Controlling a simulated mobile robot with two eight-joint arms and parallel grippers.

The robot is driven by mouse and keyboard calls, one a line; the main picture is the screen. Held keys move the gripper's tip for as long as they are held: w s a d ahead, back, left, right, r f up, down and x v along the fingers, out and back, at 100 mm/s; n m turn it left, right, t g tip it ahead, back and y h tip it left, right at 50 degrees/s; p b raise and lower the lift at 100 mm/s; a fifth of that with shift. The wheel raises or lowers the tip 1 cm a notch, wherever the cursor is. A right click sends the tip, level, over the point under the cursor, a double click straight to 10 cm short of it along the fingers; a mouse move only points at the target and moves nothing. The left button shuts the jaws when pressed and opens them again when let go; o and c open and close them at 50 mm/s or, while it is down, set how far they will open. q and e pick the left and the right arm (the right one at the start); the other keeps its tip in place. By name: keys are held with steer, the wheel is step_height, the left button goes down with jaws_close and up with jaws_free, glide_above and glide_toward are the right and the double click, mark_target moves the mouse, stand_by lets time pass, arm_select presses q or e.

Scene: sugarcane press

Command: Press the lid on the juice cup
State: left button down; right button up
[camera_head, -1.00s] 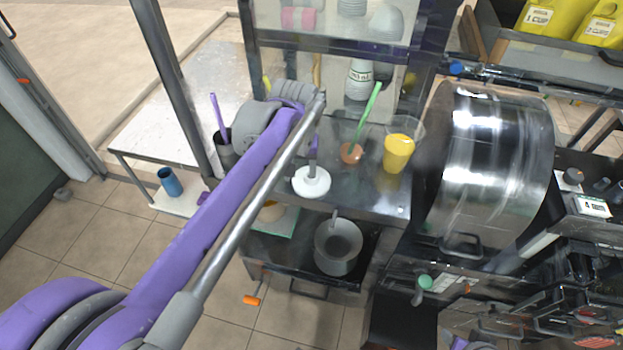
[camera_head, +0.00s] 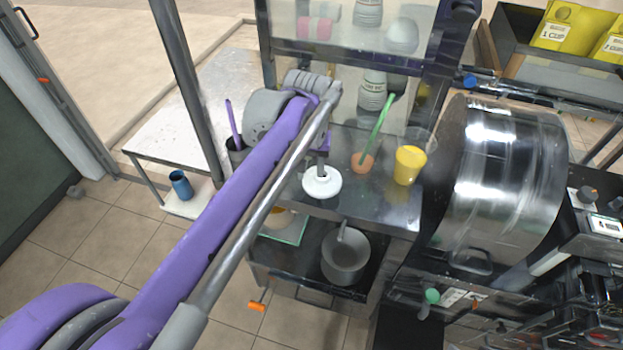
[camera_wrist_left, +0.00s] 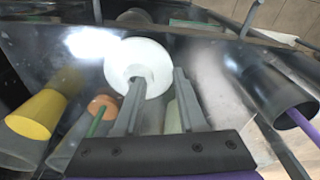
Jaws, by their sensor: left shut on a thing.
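A white round lid (camera_head: 322,183) with a hole in its middle is at the tips of my left gripper (camera_head: 322,166), over the steel counter. In the left wrist view the lid (camera_wrist_left: 137,62) lies at the fingertips of my left gripper (camera_wrist_left: 158,80), which is shut on it. The exact contact is hard to see. A yellow juice cup (camera_head: 410,166) stands on the counter to the right, apart from the lid. It also shows at the left in the wrist view (camera_wrist_left: 38,113). My right gripper is not in view.
A small orange pot (camera_head: 363,163) with a green stick stands between lid and juice cup. A dark holder (camera_head: 236,150) with a purple stick is at the left. A large steel drum (camera_head: 510,185) is at the right. A grey pot (camera_head: 345,260) sits on the lower shelf.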

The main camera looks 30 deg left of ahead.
mark_target(310, 178)
arm_select(q)
step_height(310, 178, up, 7)
steer(key=shift+f, duration=0.15)
